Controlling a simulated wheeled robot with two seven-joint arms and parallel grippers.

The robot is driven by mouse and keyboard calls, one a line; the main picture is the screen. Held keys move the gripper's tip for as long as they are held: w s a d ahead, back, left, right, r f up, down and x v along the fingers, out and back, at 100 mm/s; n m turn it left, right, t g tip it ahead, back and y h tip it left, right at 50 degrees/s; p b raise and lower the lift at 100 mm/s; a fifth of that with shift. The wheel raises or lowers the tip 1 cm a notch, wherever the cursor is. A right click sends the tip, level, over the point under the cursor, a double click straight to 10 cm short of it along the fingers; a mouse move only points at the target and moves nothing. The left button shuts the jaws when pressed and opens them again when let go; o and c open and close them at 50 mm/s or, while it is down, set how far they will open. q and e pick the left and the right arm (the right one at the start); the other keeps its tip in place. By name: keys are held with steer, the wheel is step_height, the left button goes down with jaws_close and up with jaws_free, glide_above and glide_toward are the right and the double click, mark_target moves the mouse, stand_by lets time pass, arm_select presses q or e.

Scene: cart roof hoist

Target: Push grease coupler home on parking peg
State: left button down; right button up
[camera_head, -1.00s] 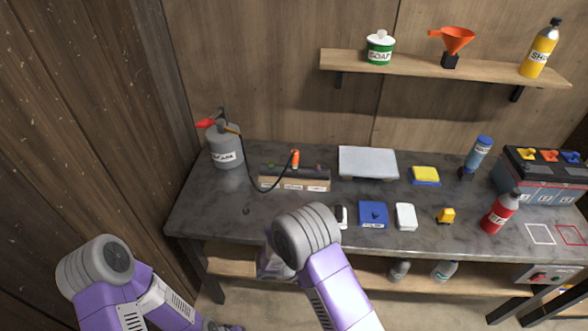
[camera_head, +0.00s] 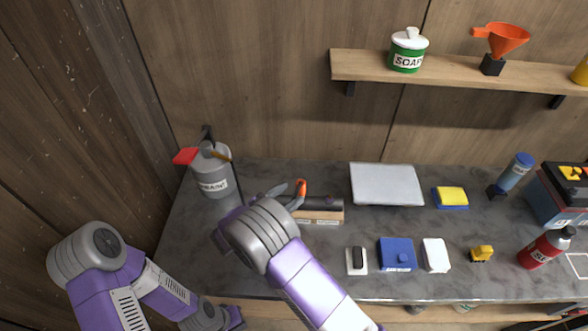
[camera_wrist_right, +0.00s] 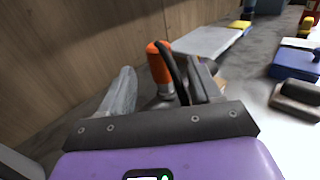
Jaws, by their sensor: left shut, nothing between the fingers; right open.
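The orange grease coupler (camera_head: 301,188) stands above the front-labelled peg block (camera_head: 320,217) on the bench. In the right wrist view the coupler (camera_wrist_right: 158,62) has an orange top, a silver lower part and a black hose (camera_wrist_right: 176,75) looping from its top. My right gripper (camera_head: 285,193) is open, and its fingers (camera_wrist_right: 165,92) appear on either side of the coupler in that view; I cannot tell if they touch it. The peg under the coupler is hidden, so its seating cannot be told. My left gripper (camera_head: 233,318) is low, before the bench front, and shut on nothing.
A grey canister (camera_head: 213,178) with a red handle stands left of the block. A grey sheet (camera_head: 386,184), a yellow-blue sponge (camera_head: 450,197), a blue box (camera_head: 397,254) and a red bottle (camera_head: 547,247) lie to the right. A shelf (camera_head: 450,72) hangs above.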

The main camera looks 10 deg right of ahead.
steer(key=x, duration=0.4)
steer(key=r+b+x, duration=0.1)
steer(key=x, duration=0.2)
steer(key=shift+d, duration=0.15)
steer(key=shift+c, duration=0.3)
